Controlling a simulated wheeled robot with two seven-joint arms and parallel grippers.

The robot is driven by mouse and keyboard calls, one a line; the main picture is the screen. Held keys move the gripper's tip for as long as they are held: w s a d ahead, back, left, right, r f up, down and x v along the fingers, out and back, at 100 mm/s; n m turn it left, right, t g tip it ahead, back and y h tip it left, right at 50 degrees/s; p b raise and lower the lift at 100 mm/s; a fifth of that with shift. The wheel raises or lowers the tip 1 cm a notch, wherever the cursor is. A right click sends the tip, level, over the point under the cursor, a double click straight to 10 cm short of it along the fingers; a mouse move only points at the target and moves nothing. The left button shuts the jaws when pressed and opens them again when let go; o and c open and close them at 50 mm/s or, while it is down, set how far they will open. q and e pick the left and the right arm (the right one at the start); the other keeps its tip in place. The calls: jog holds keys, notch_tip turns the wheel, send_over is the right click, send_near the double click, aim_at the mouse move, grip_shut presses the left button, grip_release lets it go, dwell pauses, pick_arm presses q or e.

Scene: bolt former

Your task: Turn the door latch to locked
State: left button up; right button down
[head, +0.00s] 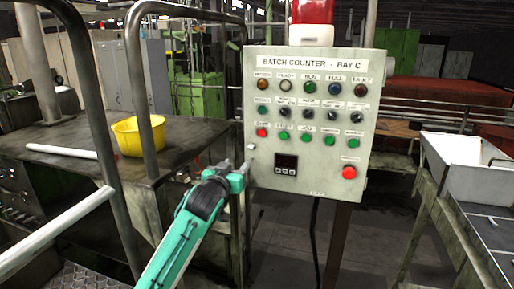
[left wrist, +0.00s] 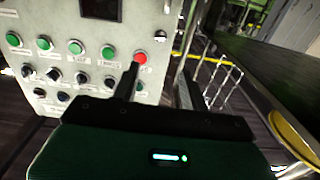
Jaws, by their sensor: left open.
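The grey control box (head: 315,65), labelled "BATCH COUNTER - BAY C", stands in the middle of the head view with its door facing me. A small pale knob (head: 250,147) at the door's left edge looks like the latch; its turned position is too small to tell. In the left wrist view the knob (left wrist: 160,36) shows at the panel's edge, beyond the fingertips. My left gripper (head: 236,167) is open and empty, just below and left of the knob. Its two fingers (left wrist: 157,75) are spread apart in the left wrist view. My right gripper is not in view.
A red button (head: 262,132) sits close above the knob, and a display (head: 286,164) sits right of it. A workbench (head: 85,168) with a yellow bowl (head: 138,134) and metal rails stand to the left. A white sink (head: 462,160) is at right.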

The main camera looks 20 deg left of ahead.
aim_at(251, 148)
pick_arm(q)
jog(key=w+p, duration=0.5)
jog(key=w, duration=0.6)
jog(key=shift+w+d, duration=0.15)
jog(key=shift+w, duration=0.15)
jog(key=shift+w+p, duration=0.6)
jog(key=shift+w, duration=0.45)
jog(key=shift+f, duration=0.1)
grip_shut()
